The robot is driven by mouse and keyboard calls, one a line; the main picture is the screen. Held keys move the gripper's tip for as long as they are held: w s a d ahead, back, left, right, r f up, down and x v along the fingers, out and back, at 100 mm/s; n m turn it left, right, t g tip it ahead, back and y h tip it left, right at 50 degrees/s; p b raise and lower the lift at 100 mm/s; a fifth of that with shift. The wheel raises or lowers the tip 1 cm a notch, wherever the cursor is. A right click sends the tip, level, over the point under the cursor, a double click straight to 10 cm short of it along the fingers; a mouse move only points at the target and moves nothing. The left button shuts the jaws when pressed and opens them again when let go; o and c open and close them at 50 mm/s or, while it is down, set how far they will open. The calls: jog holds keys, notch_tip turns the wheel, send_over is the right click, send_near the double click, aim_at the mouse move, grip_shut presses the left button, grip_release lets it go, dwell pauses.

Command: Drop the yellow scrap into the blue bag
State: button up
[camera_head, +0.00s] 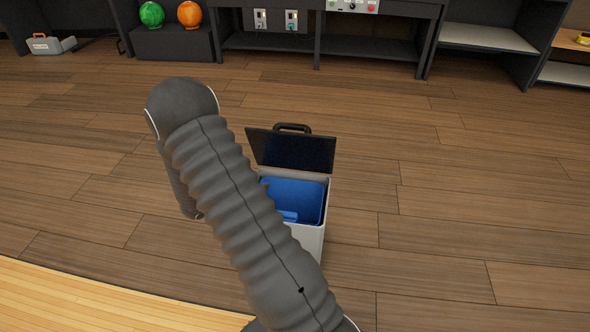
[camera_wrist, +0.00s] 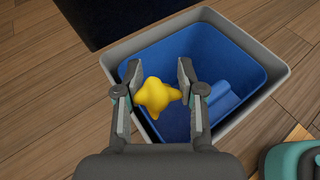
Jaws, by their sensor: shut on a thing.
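The yellow scrap (camera_wrist: 157,96) is a small crumpled lump between the fingers of my gripper (camera_wrist: 158,92) in the wrist view. My gripper is shut on it and appears above the open bin. The blue bag (camera_wrist: 225,62) lines the grey bin (camera_wrist: 284,70) and lies behind the scrap in this view. In the head view the blue bag (camera_head: 296,195) shows inside the bin (camera_head: 308,236), whose dark lid (camera_head: 290,151) stands open. My arm hides the bin's left side there, and my gripper and the scrap are not visible.
Wooden floor (camera_head: 440,180) lies clear to the right of the bin. A dark bench (camera_head: 370,50) runs along the back, with a green ball (camera_head: 151,14) and an orange ball (camera_head: 189,14) at the left. A teal and grey object (camera_wrist: 292,155) sits at the wrist view's lower right.

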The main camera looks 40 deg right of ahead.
jog(key=s+d+r+m+g, duration=0.1)
jog(key=s+d+m+g, duration=0.15)
jog(key=d, duration=0.35)
jog(key=s+d+r+m+g, duration=0.1)
jog(key=s+d+r+g, duration=0.15)
jog(key=d, duration=0.35)
notch_tip(320, 180, down, 7)
jog(key=b, duration=0.4)
jog(key=shift+a+r+t, duration=0.15)
jog(key=shift+a+t, duration=0.05)
jog(key=shift+t, duration=0.2)
jog(key=o, duration=0.8)
jog(key=v, duration=1.2)
jog(key=shift+w+d+r, duration=0.1)
jog(key=shift+d+r, duration=0.05)
jog(key=shift+r, duration=0.15)
jog(key=shift+y, duration=0.3)
